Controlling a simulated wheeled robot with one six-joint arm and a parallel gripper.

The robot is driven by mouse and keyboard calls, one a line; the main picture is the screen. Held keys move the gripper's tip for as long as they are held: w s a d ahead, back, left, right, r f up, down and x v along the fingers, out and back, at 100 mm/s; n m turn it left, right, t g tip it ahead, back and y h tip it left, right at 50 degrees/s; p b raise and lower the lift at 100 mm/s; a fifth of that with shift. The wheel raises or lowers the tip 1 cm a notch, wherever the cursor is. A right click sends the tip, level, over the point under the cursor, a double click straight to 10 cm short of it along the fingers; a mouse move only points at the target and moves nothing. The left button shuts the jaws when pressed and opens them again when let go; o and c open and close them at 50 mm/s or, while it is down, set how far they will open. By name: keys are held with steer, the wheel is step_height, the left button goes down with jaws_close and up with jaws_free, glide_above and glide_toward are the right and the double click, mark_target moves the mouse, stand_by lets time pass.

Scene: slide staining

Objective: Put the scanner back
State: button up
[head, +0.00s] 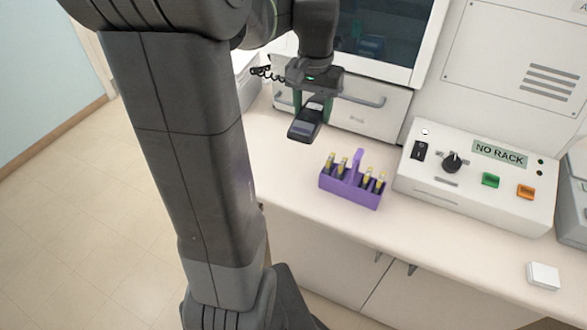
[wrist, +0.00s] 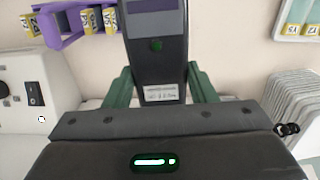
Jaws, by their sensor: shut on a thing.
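The scanner (head: 306,122) is a dark handheld device with a grey face, held above the counter in front of the white machine. It also fills the middle of the wrist view (wrist: 157,50), with a small white label on its body. My gripper (head: 311,103) is shut on the scanner, its green fingers on either side of it. The fingers also show in the wrist view (wrist: 160,88). I cannot make out a holder for the scanner.
A control box (head: 477,190) reading "NO RACK" stands farther right, and a small white block (head: 543,275) lies near the front.

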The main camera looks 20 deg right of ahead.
mark_target(291, 161)
steer(key=shift+m, duration=0.3)
steer(key=w+a+f+b, duration=0.1)
steer(key=f, duration=0.3)
steer(key=a+f+b, duration=0.1)
steer(key=f+b, duration=0.1)
steer(key=f, duration=0.3)
steer(key=w+a+f+b, duration=0.1)
steer(key=a+f, duration=0.1)
steer(key=f, duration=0.2)
steer(key=shift+w+f+b, duration=0.3)
steer(key=shift+b, duration=0.1)
steer(key=shift+f, duration=0.2)
steer(key=o, duration=1.1)
steer(key=shift+r, duration=0.15)
step_height(291, 161, up, 12)
